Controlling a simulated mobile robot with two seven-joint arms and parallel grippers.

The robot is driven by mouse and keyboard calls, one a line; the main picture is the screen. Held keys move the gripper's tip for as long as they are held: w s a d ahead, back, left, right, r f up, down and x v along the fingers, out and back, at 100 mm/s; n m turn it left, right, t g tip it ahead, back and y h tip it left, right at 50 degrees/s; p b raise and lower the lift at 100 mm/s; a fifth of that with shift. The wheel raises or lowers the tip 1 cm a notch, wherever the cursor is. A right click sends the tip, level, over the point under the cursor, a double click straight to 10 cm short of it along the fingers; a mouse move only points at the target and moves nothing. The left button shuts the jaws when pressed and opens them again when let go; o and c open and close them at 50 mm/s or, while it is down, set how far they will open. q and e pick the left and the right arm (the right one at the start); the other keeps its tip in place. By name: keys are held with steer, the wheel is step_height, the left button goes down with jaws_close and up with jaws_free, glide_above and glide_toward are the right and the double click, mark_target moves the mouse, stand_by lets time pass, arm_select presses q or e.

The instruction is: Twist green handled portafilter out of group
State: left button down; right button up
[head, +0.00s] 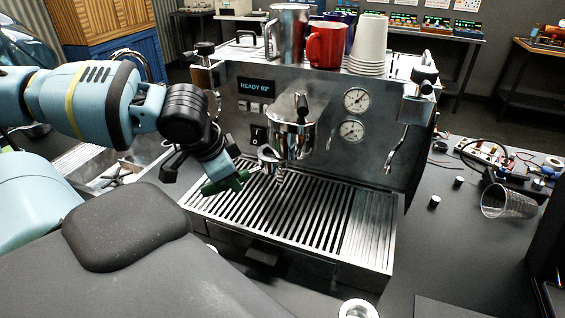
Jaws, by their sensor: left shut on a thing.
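The green handled portafilter shows its green handle (226,184) pointing left and toward me, in front of the espresso machine (330,130). Its metal end (272,158) is just under the chrome group (292,130). I cannot tell whether it is still locked in the group. My left gripper (228,178) comes in from the left and is shut on the green handle; its fingers partly hide it. My right gripper is not in view.
The slatted drip tray (290,215) lies below. A metal pitcher (288,35), a red mug (326,44) and stacked paper cups (369,45) stand on the machine. A clear cup (508,201) lies on its side at the right. The steam wand (396,150) hangs right of the gauges.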

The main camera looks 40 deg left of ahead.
arm_select(q)
steer(key=s+a, duration=0.3)
steer(key=s, duration=0.4)
steer(key=shift+s+a, duration=0.15)
steer(key=shift+s, duration=0.2)
stand_by(0.4)
